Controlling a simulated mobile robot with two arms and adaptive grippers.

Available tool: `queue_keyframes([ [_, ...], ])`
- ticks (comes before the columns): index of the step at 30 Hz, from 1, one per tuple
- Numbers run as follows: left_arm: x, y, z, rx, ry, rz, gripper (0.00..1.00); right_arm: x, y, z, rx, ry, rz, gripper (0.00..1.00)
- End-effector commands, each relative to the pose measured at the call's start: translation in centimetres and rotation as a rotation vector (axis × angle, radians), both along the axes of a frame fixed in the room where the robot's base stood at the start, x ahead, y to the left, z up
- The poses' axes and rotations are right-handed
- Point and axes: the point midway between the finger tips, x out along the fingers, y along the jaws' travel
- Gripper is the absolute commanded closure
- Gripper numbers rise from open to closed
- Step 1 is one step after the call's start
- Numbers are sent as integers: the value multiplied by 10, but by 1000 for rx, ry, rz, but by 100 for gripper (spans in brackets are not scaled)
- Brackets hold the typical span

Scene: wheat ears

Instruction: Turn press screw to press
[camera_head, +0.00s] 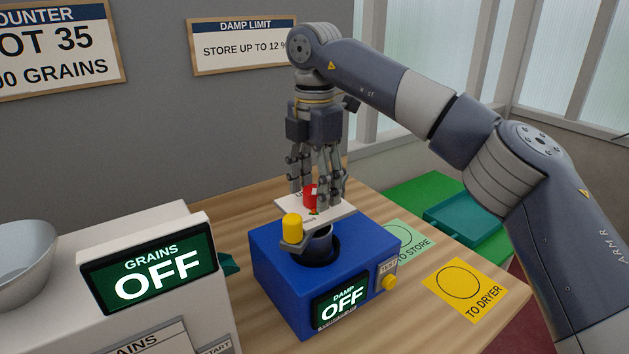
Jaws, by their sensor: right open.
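The blue damp meter (279,292) stands on the wooden table, its display reading "DAMP OFF". A pale plate (344,211) lies over its top, above a dark round cup (319,246). A red knob (310,192) stands on the plate, partly hidden by fingers. My left gripper is not in view.
A white grain counter (148,225) reading "GRAINS OFF" stands at left, with a grey bowl (24,260). A yellow "TO DRYER" card (462,290) and green "TO STORE" card (407,241) lie right of the meter. A teal tray (468,213) is behind. Bare table lies in front right.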

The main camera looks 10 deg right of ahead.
Motion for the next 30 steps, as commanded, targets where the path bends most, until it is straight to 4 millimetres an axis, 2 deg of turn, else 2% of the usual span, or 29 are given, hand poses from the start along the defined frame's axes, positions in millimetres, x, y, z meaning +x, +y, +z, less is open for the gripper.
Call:
queue_keyframes([
  [5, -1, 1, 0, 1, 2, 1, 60, 0, 0, 12, 0, 0, -1, 45],
  [12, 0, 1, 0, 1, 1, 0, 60, 0, 1, 60, -1, -3, -3, 45],
  [19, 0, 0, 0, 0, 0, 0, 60, 0, -1, 99, -1, -6, -5, 45],
  [30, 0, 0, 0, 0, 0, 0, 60, 0, -1, 119, 0, -1, -2, 45],
])
